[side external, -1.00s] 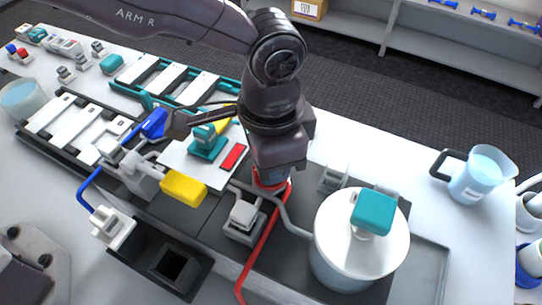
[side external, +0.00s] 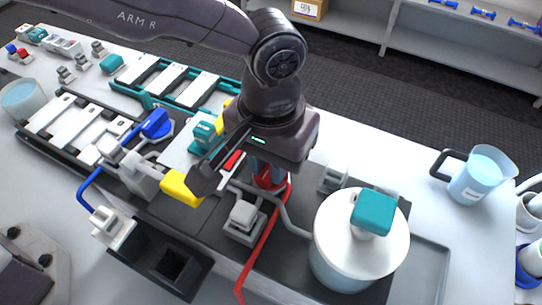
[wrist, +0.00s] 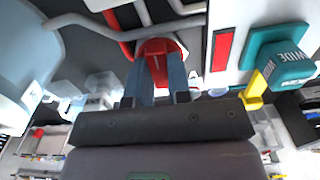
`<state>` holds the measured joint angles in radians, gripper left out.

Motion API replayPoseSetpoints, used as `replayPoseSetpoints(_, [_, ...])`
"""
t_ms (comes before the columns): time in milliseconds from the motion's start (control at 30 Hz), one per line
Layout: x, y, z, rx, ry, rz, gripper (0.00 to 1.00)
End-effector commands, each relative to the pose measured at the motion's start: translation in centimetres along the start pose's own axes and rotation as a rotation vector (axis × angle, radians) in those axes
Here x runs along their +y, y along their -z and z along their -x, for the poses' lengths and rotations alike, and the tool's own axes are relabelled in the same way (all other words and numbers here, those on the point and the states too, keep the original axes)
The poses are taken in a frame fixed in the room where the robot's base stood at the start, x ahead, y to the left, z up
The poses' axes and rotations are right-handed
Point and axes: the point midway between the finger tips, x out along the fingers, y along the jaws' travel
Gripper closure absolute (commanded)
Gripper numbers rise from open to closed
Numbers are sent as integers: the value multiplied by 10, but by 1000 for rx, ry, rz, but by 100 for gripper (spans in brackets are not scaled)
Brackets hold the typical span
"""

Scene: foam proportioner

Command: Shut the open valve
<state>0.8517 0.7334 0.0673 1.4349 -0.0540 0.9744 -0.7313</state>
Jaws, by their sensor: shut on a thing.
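My gripper (wrist: 160,72) points down in the wrist view, its two blue-grey fingers shut on a red valve handle (wrist: 158,47). A red pipe (wrist: 118,32) runs beside it. In the side view my gripper (side external: 268,176) is at the red valve, mostly hidden under my wrist, and the red pipe (side external: 262,243) leads away toward the front. The handle's full shape and angle are hidden by the fingers. A blue valve handle (side external: 156,124) and a yellow handle (side external: 181,186) stand to the left; my dark wrist bar partly covers the yellow one.
A teal block marked WIDE (wrist: 284,66) stands on a white plate with a red rectangle (wrist: 222,48). A white-lidded tank (side external: 335,235) with a teal knob stands right of my gripper. A grey valve block (side external: 243,220) is in front. A jug (side external: 480,175) stands far right.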

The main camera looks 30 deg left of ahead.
Motion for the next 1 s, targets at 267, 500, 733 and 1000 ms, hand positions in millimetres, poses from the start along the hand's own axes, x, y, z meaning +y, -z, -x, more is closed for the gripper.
replayPoseSetpoints(267, [0,-1,0,-4,1,52,100])
replayPoseSetpoints(500, [0,-1,0,-4,1,58,100])
replayPoseSetpoints(733, [0,-1,0,-4,1,58,66])
replayPoseSetpoints(1000, [0,0,0,-2,0,56,56])
